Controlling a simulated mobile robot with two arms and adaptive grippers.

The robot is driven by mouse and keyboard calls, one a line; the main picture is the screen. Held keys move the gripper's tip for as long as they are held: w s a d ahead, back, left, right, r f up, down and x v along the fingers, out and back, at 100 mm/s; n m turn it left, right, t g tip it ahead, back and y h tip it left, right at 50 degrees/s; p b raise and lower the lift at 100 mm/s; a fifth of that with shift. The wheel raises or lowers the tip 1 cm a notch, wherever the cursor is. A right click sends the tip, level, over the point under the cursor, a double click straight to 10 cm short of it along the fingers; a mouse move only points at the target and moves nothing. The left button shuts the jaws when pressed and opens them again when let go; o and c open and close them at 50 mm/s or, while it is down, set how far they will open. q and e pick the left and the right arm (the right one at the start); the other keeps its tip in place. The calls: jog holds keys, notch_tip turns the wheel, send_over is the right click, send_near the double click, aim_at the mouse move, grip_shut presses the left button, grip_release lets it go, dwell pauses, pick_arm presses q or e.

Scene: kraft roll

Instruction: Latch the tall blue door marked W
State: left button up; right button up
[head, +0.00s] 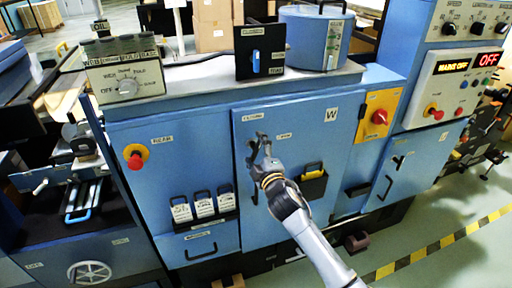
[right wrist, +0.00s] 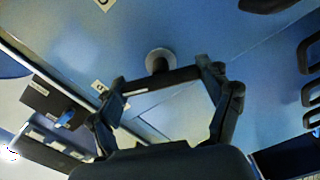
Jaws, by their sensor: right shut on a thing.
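The tall blue door (head: 300,215) marked W is at the centre of the blue machine's front in the head view. It looks about flush with the frame, though I cannot tell if a small gap remains. My right gripper (head: 261,145) is at its upper left, shut on the dark latch handle. In the right wrist view the handle (right wrist: 160,79) runs as a black bar between my fingers, by a round grey hub (right wrist: 158,60). Small labels sit around the latch, too small to read surely. My left gripper is not in view.
A pocket (head: 313,184) and a dark pull handle (head: 254,186) are on the door. A red knob on a yellow plate (head: 378,117) is at right, a red button (head: 135,162) at left. A control box (head: 126,82) and blue drum (head: 316,40) stand on top.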

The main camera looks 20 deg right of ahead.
jog(key=shift+n+p, duration=0.5)
jog(key=shift+n, duration=1.7)
jog(key=o, duration=1.1)
jog(key=shift+s+f, duration=0.1)
jog(key=shift+s, duration=0.15)
jog(key=s, duration=1.1)
jog(key=shift+s+d, duration=0.15)
jog(key=shift+s, duration=0.1)
